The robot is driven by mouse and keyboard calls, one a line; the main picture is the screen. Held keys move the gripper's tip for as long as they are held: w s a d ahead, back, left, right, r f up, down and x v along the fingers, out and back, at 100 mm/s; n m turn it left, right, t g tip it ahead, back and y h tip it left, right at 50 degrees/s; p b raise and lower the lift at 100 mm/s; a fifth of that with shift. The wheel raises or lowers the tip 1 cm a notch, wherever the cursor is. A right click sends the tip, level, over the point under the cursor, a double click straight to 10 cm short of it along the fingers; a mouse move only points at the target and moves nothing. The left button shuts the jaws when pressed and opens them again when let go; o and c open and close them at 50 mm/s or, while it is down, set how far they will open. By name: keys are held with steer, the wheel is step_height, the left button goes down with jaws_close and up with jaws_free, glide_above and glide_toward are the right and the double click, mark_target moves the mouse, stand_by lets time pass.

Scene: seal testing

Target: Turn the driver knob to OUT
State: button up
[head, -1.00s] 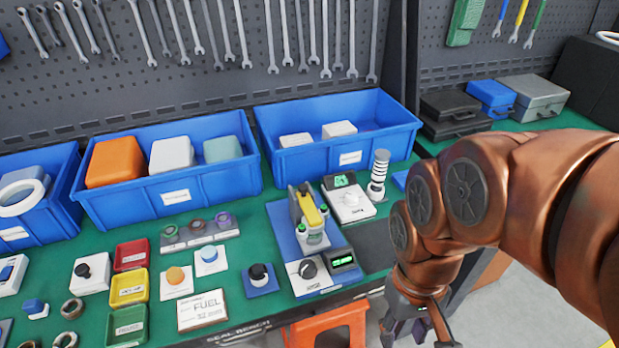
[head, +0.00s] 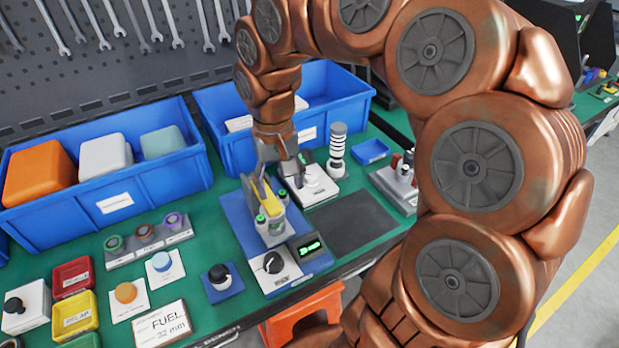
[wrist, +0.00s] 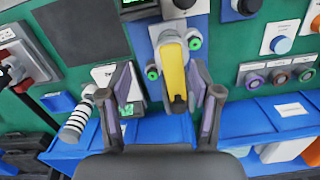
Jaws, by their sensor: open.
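A black knob (head: 273,263) sits on a white box at the front of a blue plate (head: 238,222), beside a small lit display (head: 307,246). Its label is too small to read. Behind it on the same plate stands a yellow-topped device (head: 264,196) with green-ringed parts. My gripper (head: 280,180) points down at the back of this device. In the wrist view my gripper (wrist: 162,72) is open, with the yellow part (wrist: 173,75) showing between its fingers. The black knob (wrist: 184,3) is cut by the top edge there, beyond the fingertips.
A white box with a pale knob (head: 312,180) and a striped post (head: 337,145) stand right of the device. Blue bins (head: 110,195) line the back. Another black knob (head: 218,275) is on a blue base at left. A dark mat (head: 350,222) is bare.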

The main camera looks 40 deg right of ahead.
steer(key=w+d+f+m+b, duration=0.2)
steer(key=w+d+f+m, duration=0.15)
steer(key=w+d, duration=0.4)
steer(key=m, duration=0.2)
glide_above(310, 176)
step_height(310, 176, down, 4)
steer(key=shift+a+r+b, duration=0.1)
steer(key=shift+a+b, duration=0.05)
steer(key=shift+b, duration=0.2)
steer(key=shift+f+m, duration=0.25)
steer(key=shift+f, duration=0.35)
steer(key=shift+d+f+p, duration=0.15)
steer(key=shift+f+p, duration=0.2)
steer(key=shift+f, duration=1.3)
steer(key=shift+d+f+p, duration=0.1)
steer(key=shift+f+p, duration=0.2)
steer(key=shift+f, duration=1.3)
steer(key=c, duration=1.1)
